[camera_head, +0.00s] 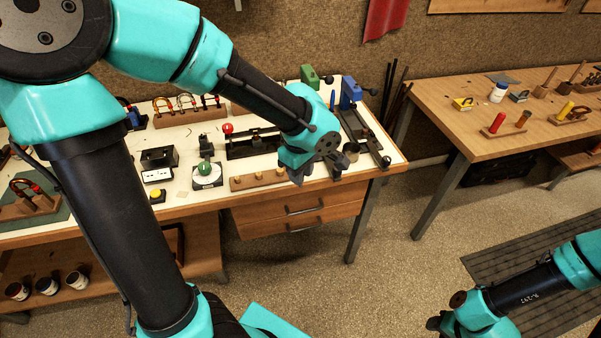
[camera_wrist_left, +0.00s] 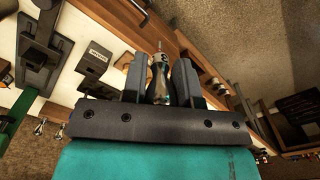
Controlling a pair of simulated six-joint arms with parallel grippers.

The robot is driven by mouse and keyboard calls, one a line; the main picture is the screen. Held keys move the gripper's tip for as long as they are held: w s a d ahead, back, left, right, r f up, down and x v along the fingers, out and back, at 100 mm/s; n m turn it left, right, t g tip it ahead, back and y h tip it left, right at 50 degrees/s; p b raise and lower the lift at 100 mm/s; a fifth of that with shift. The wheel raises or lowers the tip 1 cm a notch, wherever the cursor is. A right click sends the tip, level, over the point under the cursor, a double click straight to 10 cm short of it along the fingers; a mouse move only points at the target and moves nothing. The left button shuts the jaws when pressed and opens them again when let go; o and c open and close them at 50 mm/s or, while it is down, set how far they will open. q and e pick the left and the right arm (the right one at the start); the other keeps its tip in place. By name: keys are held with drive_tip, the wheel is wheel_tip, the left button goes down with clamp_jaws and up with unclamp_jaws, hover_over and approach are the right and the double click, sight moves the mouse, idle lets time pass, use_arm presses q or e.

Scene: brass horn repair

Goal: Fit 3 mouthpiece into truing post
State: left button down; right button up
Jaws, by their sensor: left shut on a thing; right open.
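My left gripper (camera_head: 297,176) is over the front edge of the white-topped bench, by the right end of a low wooden block. In the left wrist view its two dark jaws (camera_wrist_left: 160,82) are shut on a slim silver and brass-coloured mouthpiece (camera_wrist_left: 159,72), whose narrow end points away from the gripper. The mouthpiece is hidden behind the gripper in the head view. The wooden block (camera_head: 240,184) carries several short light pegs. I cannot tell which bench piece is the truing post. My right gripper (camera_head: 442,322) is open, low over the floor, far from the bench.
A green-domed device (camera_head: 205,172), a yellow button (camera_head: 157,195) and a black block (camera_head: 159,157) stand left of the wooden block. A long black fixture (camera_head: 252,145) with a red knob lies behind it. A second wooden bench (camera_head: 440,105) stands at right, with floor between.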

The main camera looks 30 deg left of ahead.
use_arm(q)
drive_tip(key=shift+r, duration=1.35)
